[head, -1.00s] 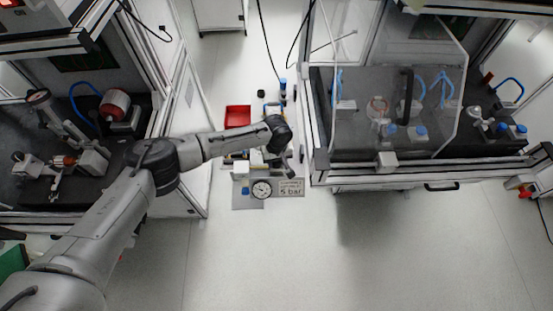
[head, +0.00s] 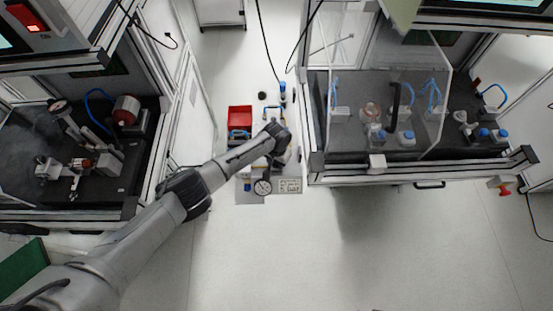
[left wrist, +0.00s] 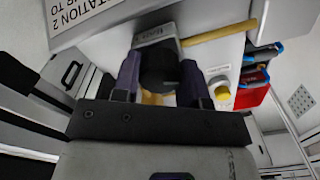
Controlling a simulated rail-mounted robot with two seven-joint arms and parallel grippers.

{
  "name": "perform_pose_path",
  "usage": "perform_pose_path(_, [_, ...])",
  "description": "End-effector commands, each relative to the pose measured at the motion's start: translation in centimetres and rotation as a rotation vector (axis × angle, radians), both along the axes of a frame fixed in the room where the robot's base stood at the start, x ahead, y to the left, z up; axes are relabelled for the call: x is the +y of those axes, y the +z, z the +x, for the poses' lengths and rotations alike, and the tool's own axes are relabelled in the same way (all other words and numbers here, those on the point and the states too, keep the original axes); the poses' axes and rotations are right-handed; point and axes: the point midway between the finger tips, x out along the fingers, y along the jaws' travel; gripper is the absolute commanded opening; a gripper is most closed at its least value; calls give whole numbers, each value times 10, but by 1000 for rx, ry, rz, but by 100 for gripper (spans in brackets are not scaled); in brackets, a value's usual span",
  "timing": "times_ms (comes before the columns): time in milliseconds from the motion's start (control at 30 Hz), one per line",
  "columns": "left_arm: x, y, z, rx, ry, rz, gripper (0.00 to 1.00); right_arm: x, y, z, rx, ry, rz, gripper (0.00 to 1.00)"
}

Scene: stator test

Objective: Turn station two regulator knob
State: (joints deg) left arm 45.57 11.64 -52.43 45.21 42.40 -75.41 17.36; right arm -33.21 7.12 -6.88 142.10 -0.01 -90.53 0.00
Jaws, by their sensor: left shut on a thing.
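The black regulator knob (left wrist: 158,66) sits between the two dark purple fingers of my left gripper (left wrist: 160,80) in the left wrist view. The gripper is shut on the knob, with one finger on each side. In the head view my left wrist (head: 274,134) hangs over the small station between the two cabinets and hides the knob and fingers. My right gripper is not in view.
A red bin (head: 240,114) stands just left of my wrist. A glass-fronted cabinet (head: 340,181) stands close on the right, and another bench (head: 60,222) on the left. The floor (head: 330,260) in front is clear.

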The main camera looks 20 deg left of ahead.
Motion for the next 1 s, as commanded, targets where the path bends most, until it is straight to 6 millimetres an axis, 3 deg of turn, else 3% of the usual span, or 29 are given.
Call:
perform_pose_path(400, [-1,1,0,-2,-240,-2,16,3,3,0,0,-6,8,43])
perform_pose_path(1000, [-1,1,1,-3,-306,-3,16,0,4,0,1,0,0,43])
